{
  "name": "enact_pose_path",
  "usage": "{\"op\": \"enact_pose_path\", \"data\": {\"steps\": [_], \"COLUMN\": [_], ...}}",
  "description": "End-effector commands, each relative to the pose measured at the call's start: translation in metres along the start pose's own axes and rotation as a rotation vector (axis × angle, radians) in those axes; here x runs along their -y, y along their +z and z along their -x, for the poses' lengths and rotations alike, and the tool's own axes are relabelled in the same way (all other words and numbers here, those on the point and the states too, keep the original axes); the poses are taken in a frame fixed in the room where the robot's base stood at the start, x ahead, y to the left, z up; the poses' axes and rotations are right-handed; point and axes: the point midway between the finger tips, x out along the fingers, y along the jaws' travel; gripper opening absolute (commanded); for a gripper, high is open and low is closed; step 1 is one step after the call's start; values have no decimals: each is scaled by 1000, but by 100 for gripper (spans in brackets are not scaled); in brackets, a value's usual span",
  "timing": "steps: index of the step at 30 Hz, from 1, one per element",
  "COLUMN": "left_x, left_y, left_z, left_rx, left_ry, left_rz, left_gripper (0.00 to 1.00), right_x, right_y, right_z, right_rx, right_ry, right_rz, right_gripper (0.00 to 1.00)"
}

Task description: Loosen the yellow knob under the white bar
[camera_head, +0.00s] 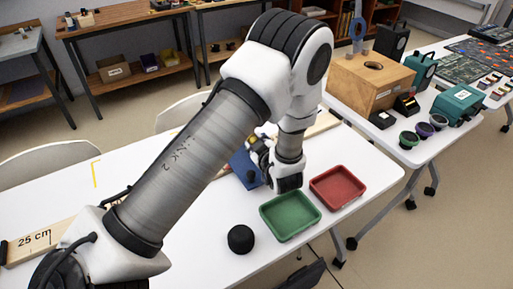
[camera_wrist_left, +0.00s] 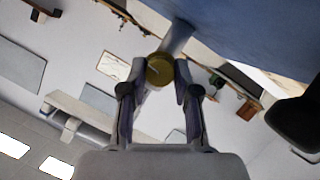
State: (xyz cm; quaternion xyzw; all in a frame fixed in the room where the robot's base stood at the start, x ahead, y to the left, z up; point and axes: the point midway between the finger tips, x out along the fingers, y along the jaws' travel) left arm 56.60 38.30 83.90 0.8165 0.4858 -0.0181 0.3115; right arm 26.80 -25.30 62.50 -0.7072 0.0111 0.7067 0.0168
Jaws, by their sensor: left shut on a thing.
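The yellow knob (camera_wrist_left: 159,69) shows in the left wrist view as a dull yellow round piece between my left fingertips. A grey-blue post (camera_wrist_left: 178,37) runs up from beside it to a broad blue surface (camera_wrist_left: 255,35). My left gripper (camera_wrist_left: 160,84) is shut on the knob, one finger on each side. In the head view my left gripper (camera_head: 259,145) is at a blue stand (camera_head: 243,168) on the white table, largely hidden by my own arm. I cannot make out the white bar clearly in either view. My right gripper is not seen.
A green tray (camera_head: 290,215) and a red tray (camera_head: 338,187) lie right of the gripper. A black round object (camera_head: 241,239) stands near the table's front edge. A wooden box (camera_head: 370,80) stands on the right table.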

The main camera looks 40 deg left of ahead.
Motion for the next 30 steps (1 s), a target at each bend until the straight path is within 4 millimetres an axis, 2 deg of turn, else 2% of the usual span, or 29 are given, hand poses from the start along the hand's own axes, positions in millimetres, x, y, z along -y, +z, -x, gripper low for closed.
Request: {"op": "enact_pose_path", "data": {"steps": [1,9,26,27,29,30], "left_x": [3,3,2,2,2,2], "left_y": [4,2,0,0,0,0], "left_z": [-2,-1,0,0,0,0], "left_rx": [1,1,1,1,1,1], "left_ry": [11,63,80,80,81,80], "left_rz": [29,155,197,196,196,196], "left_gripper": [0,0,0,38,56,56], "right_x": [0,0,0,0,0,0], "right_y": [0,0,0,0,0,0], "right_z": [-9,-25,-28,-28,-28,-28], "right_rx": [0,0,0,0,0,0], "right_ry": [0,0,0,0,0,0], "right_rz": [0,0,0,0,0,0], "right_gripper": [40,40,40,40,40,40]}}
